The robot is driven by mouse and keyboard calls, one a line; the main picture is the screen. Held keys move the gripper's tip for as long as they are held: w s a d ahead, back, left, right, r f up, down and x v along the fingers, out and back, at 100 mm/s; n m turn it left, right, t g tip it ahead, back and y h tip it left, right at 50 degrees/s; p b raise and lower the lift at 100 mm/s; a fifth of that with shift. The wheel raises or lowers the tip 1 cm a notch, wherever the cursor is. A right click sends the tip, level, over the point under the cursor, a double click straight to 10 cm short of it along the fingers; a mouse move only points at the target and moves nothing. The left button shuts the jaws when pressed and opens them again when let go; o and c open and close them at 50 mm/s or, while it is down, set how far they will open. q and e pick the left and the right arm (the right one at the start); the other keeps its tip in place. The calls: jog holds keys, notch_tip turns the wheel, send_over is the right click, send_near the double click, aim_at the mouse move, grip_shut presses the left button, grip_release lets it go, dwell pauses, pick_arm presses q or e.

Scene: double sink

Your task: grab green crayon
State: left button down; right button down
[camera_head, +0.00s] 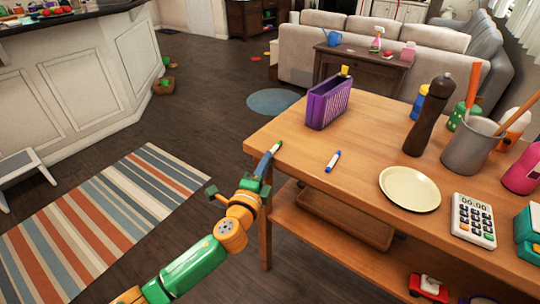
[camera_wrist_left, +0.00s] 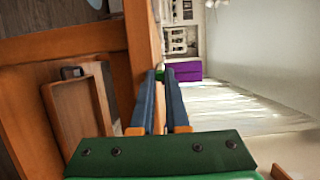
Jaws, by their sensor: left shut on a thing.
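The green crayon (camera_head: 277,146) is at the left edge of the wooden table in the head view. In the left wrist view, a small bit of the green crayon (camera_wrist_left: 160,75) shows between the fingertips (camera_wrist_left: 162,75); the rest is hidden by the fingers. My right gripper is not in view.
A blue and white marker (camera_head: 333,161) lies on the table (camera_head: 300,140). A purple basket (camera_head: 328,101) stands behind it; a cream plate (camera_head: 409,188), a pepper mill (camera_head: 428,115), a grey utensil pot (camera_head: 473,147) and a calculator (camera_head: 473,218) are to the right. The table's left front area is mostly clear.

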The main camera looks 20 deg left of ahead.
pick_arm(q)
jog(key=s+a+r+p, duration=0.3)
jog(key=s+r, duration=0.3)
jog(key=s+a+r+p, duration=0.3)
jog(key=s+r, duration=0.3)
jog(key=r, duration=0.1)
jog(key=shift+s, duration=0.35)
